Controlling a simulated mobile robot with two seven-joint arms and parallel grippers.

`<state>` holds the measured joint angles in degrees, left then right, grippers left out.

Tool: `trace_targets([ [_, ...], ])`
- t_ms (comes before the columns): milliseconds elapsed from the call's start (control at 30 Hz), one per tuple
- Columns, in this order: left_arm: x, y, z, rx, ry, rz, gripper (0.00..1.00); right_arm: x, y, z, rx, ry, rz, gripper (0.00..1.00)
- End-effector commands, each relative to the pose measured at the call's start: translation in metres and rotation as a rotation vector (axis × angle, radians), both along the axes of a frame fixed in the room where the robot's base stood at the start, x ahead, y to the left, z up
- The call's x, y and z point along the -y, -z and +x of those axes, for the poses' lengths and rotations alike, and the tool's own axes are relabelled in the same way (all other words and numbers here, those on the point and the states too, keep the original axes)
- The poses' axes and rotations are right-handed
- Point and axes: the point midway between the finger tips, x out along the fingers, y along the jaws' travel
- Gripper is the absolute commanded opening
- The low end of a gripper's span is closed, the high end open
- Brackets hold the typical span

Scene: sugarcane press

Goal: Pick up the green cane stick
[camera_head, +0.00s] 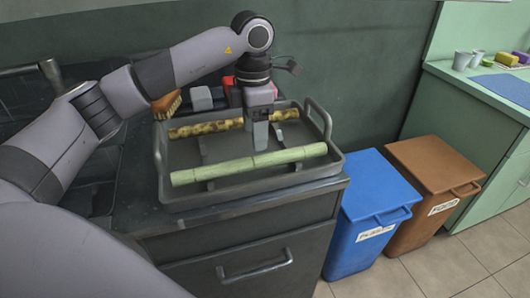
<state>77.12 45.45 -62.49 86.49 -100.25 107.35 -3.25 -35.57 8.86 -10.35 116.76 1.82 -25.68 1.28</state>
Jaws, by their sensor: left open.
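The green cane stick (248,164) lies lengthwise near the front of a grey tray (169,190) on the dark cabinet. A brown, spotted cane stick (205,129) lies behind it in the same tray. My left gripper (268,143) points down over the tray, just behind the middle of the green stick. Its jaws are open, with nothing seen between them. I cannot tell whether its fingers touch the green stick. My left arm hides part of the tray's back. My right gripper is not in view.
A brush (166,105) and a small grey block (201,98) sit behind the tray, near my forearm. A blue bin (371,205) and a brown bin (436,178) stand to the right. A green counter (460,82) with cups and sponges is at far right.

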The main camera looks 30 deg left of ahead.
Motion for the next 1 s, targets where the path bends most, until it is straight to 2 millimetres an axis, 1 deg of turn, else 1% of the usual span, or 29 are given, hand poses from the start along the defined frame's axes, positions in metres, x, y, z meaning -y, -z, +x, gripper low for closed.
trace_targets([
  [67,-0.002,0.003,0.000,-0.001,-0.003,0.007,0.65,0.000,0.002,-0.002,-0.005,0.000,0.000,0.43],
  [167,-0.002,0.013,-0.001,-0.001,-0.003,0.007,0.65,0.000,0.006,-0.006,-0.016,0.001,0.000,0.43],
  [300,-0.001,0.028,-0.005,-0.001,-0.001,0.006,0.65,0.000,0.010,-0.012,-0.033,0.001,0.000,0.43],
  [467,0.000,0.053,-0.013,-0.003,-0.001,0.006,0.65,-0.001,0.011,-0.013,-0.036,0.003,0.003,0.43],
  [600,0.000,0.068,-0.012,-0.001,-0.002,0.005,0.65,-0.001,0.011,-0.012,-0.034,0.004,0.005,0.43],
  [867,0.000,0.070,-0.012,0.002,-0.002,0.004,0.65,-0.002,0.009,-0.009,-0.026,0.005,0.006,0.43],
  [900,0.000,0.070,-0.012,0.002,-0.002,0.004,0.59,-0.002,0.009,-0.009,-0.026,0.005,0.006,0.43],
  [933,0.000,0.070,-0.012,0.002,-0.002,0.004,0.49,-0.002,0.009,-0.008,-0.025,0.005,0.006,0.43],
  [967,0.000,0.070,-0.012,0.002,-0.002,0.004,0.39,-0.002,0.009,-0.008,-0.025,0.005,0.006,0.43],
  [1000,0.000,0.070,-0.012,0.002,-0.002,0.004,0.26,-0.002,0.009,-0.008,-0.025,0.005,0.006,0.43],
])
